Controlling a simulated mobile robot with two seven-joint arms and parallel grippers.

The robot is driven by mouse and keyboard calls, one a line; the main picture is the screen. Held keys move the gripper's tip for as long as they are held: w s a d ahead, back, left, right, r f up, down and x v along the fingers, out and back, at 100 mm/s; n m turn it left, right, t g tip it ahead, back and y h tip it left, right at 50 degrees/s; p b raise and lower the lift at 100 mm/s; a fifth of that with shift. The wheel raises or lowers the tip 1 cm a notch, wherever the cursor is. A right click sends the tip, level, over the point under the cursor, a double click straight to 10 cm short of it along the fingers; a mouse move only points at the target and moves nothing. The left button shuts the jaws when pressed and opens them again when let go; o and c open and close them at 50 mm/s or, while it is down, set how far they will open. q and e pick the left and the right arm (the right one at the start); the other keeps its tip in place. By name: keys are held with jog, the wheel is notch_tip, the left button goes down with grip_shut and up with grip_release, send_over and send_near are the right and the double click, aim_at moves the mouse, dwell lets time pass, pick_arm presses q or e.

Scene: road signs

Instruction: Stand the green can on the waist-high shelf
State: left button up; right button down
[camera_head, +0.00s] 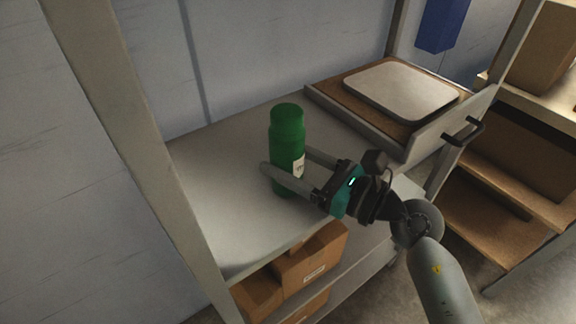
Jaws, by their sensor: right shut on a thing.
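The near finger hides part of the can. The can's base appears to be at the shelf surface; I cannot tell whether it bears its full weight there. My left gripper is not in view.
A wooden drawer (402,135) with a dark handle and a pale flat-topped object (400,88) stands right of the can. Grey posts (125,130) frame the shelf. Cardboard boxes (310,262) sit below. The shelf is bare left of the can.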

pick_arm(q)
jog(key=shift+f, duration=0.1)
pick_arm(e)
jog(key=shift+f, duration=0.2)
jog(key=shift+c, duration=0.2)
grip_release()
jog(key=shift+d+r, duration=0.1)
jog(key=shift+r, duration=0.05)
pick_arm(q)
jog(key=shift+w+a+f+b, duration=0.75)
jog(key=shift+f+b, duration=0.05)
jog(key=shift+b, duration=0.1)
pick_arm(e)
jog(key=v, duration=1.2)
